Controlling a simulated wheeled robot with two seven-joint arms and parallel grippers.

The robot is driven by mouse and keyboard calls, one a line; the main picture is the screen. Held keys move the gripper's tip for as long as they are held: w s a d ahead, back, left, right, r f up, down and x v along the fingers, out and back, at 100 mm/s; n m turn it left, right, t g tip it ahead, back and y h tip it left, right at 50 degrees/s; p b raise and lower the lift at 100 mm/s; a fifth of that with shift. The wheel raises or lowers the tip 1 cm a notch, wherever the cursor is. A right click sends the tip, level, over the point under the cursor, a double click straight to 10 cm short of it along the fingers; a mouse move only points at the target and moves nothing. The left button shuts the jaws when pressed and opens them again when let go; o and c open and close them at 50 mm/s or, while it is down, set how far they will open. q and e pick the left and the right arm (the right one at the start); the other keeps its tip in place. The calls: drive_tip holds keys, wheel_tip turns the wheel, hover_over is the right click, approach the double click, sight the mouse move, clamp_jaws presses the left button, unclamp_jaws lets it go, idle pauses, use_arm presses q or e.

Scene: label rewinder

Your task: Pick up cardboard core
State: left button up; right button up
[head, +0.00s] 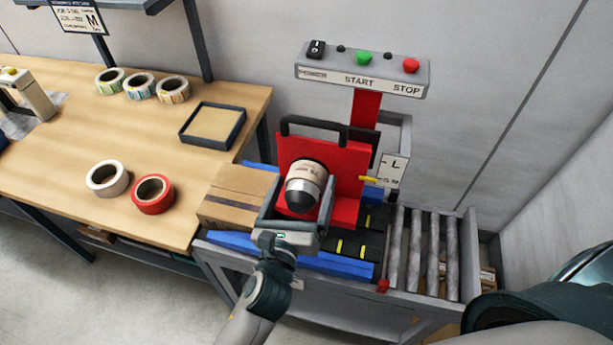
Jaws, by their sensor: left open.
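A beige cardboard core (307,171) with printed marks sits on the front of the red rewinder (347,196), around a spindle with a dark rounded end (300,200). My left gripper (297,194) reaches in from below. It is open, with one finger on the left and one on the right of the core and spindle end. I cannot tell whether either finger touches the core. The gripper hides the lower part of the rewinder. My right gripper is out of view.
A control box (362,72) with START and STOP buttons stands above the rewinder. A cardboard box (236,196) is at its left and rollers (433,250) are at its right. The wooden table (60,140) holds a white roll (93,180), a red roll (138,200) and a dark-rimmed tray (187,140).

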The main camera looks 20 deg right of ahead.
use_arm(q)
drive_tip(key=shift+w+d, duration=0.1)
drive_tip(key=shift+w, duration=0.05)
idle(0.3)
drive_tip(key=c, duration=1.2)
drive_tip(key=shift+o, duration=0.2)
drive_tip(key=shift+b, duration=0.55)
drive_tip(key=b+v, duration=0.4)
drive_tip(key=v, duration=1.4)
drive_tip(key=shift+r+b, duration=0.15)
drive_tip(key=shift+b, duration=0.15)
